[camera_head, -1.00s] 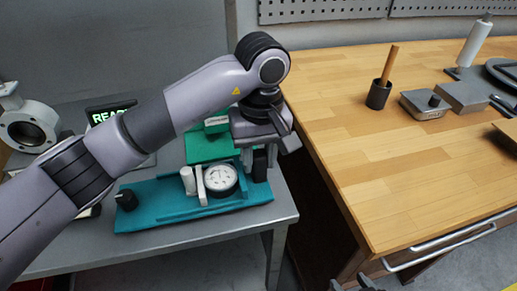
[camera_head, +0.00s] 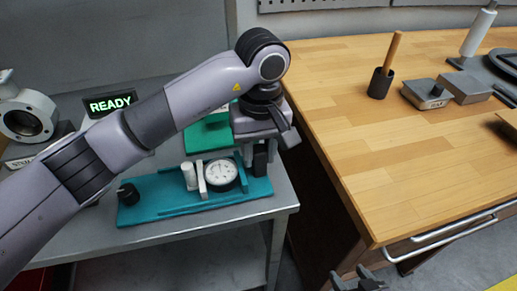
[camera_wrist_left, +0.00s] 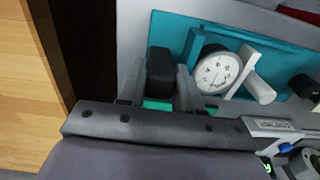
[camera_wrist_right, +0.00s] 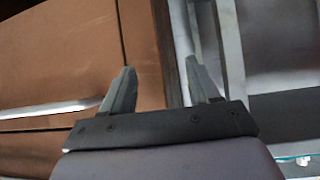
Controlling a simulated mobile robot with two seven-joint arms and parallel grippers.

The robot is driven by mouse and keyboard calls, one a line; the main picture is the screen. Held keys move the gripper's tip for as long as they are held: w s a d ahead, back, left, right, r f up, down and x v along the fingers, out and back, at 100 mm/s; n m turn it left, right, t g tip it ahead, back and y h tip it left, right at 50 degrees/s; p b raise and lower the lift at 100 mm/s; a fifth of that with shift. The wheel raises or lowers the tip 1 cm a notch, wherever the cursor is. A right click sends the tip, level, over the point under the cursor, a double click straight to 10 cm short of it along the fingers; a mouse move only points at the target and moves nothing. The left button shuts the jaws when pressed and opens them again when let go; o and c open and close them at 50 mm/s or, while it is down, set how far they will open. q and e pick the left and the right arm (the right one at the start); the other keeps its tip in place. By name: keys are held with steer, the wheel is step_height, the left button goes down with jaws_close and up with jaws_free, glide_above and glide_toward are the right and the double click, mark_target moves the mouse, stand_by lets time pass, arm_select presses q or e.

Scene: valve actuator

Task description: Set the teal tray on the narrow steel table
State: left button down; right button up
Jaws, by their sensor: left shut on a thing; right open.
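The teal tray (camera_head: 160,207) lies along the front of the narrow steel table (camera_head: 165,238) and looks level. Whether its whole underside touches is hard to tell. It carries a white-faced dial gauge (camera_head: 220,173), a white cylinder (camera_head: 189,176) and a black knob (camera_head: 128,193). My left gripper (camera_head: 261,152) is at its right end, shut on the black handle (camera_wrist_left: 160,73), which shows between the fingers in the left wrist view. My right gripper (camera_head: 358,284) is open and empty, low in front of the wooden bench; its spread fingers show in the right wrist view (camera_wrist_right: 160,80).
A green block (camera_head: 205,135) and a READY display (camera_head: 110,104) stand behind the tray, with a grey ring-shaped valve body (camera_head: 27,118) at the left. The wooden bench (camera_head: 400,160) is to the right across a gap. It holds a black cup (camera_head: 380,83) and metal parts.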

arm_select(q)
steer(key=shift+f, duration=0.15)
steer(key=c, duration=0.7)
jaws_free()
